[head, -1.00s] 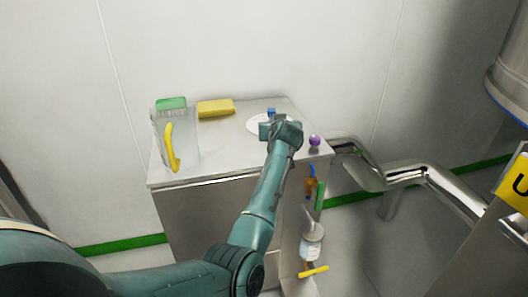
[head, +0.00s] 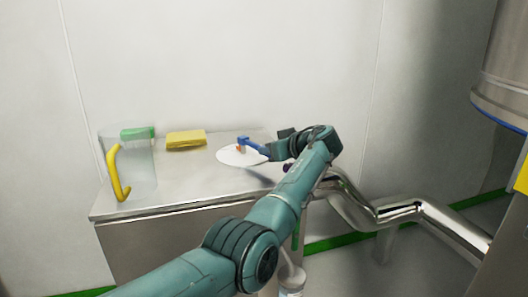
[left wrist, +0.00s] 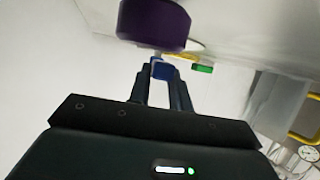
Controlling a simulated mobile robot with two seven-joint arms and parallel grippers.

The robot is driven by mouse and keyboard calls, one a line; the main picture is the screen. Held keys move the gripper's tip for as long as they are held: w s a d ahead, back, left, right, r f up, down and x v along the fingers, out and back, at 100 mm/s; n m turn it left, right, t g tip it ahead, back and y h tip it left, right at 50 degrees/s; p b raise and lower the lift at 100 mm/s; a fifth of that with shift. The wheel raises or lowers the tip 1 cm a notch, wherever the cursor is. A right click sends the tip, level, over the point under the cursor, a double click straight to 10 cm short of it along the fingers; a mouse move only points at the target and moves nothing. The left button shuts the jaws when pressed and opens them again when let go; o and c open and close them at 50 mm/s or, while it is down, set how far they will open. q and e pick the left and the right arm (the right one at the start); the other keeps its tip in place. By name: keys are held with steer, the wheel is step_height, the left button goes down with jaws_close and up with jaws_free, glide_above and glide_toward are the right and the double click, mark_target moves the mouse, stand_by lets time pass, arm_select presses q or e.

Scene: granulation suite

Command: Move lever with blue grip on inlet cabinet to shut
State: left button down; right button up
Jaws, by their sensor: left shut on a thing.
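The inlet cabinet (head: 190,190) is a grey metal box with a flat top. A white round plate (head: 228,158) lies on its top. The lever with the blue grip (head: 254,147) stands at this plate, with a small orange part at its pivot. The grip points to the right in the head view. My left gripper (head: 266,151) is shut on the blue grip, reaching it from the right. In the left wrist view the blue grip (left wrist: 162,70) sits between the two fingertips. My right gripper is not in view.
A purple knob (left wrist: 155,24) is close to my left gripper and mostly hidden by my arm in the head view. A metal pipe (head: 400,212) runs right.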

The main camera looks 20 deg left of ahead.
arm_select(q)
steer(key=shift+w, duration=0.15)
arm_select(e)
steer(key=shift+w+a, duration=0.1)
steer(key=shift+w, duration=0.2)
arm_select(q)
steer(key=shift+g, duration=0.3)
steer(key=c, duration=1.3)
jaws_free()
steer(key=shift+d, duration=0.1)
steer(key=shift+p+v, duration=0.95)
steer(key=shift+v, duration=5.55)
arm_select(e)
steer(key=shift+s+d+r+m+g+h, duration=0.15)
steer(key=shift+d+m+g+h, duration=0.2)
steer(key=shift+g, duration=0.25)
arm_select(q)
steer(key=shift+f, duration=0.1)
